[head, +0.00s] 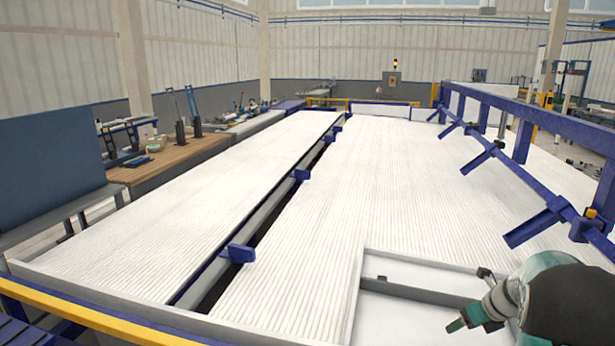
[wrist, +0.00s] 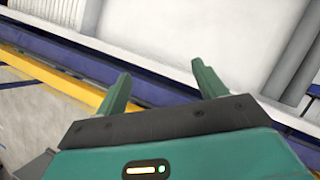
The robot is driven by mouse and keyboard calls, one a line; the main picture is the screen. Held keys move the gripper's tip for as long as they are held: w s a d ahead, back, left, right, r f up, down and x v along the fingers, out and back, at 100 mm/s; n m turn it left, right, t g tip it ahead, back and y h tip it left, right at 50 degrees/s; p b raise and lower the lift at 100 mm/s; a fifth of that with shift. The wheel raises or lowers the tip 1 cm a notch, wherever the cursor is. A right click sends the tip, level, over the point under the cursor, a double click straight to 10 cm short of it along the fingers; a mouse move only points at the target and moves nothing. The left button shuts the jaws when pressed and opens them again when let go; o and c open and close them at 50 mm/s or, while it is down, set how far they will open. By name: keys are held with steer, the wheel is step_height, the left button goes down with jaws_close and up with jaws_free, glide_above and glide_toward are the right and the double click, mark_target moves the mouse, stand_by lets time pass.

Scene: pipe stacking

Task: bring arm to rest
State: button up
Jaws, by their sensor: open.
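My gripper (wrist: 162,82) shows in the wrist view with its two green fingers apart and nothing between them. In the head view my gripper (head: 458,324) is at the lower right, with part of my arm beside it. It is near the front end of the white ribbed bed (head: 400,170), by a shallow light-grey recess (head: 415,273). I cannot tell its height above the surface. No pipe is in its fingers.
A yellow rail (head: 90,324) runs along the front edge; it also shows in the wrist view (wrist: 85,95). A dark slot with blue brackets (head: 238,253) divides the bed. A blue frame with arms (head: 535,228) stands at the right. A wooden bench (head: 170,162) is at the left.

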steer(key=s+a+r+n, duration=0.5)
steer(key=a+r+n, duration=0.2)
steer(key=a, duration=0.1)
steer(key=s+a+r+n, duration=0.5)
steer(key=a+r+n, duration=0.2)
steer(key=a+n, duration=0.1)
steer(key=s+a+r+n+h, duration=0.1)
steer(key=s+a+n, duration=0.3)
steer(key=s+n, duration=0.5)
steer(key=s+a+r+n+h, duration=0.1)
steer(key=s+a+r+n, duration=0.1)
steer(key=s+a+n, duration=0.3)
steer(key=shift+s+a+r+n+t+h, duration=0.3)
steer(key=shift+s+n, duration=1.6)
steer(key=shift+s, duration=0.65)
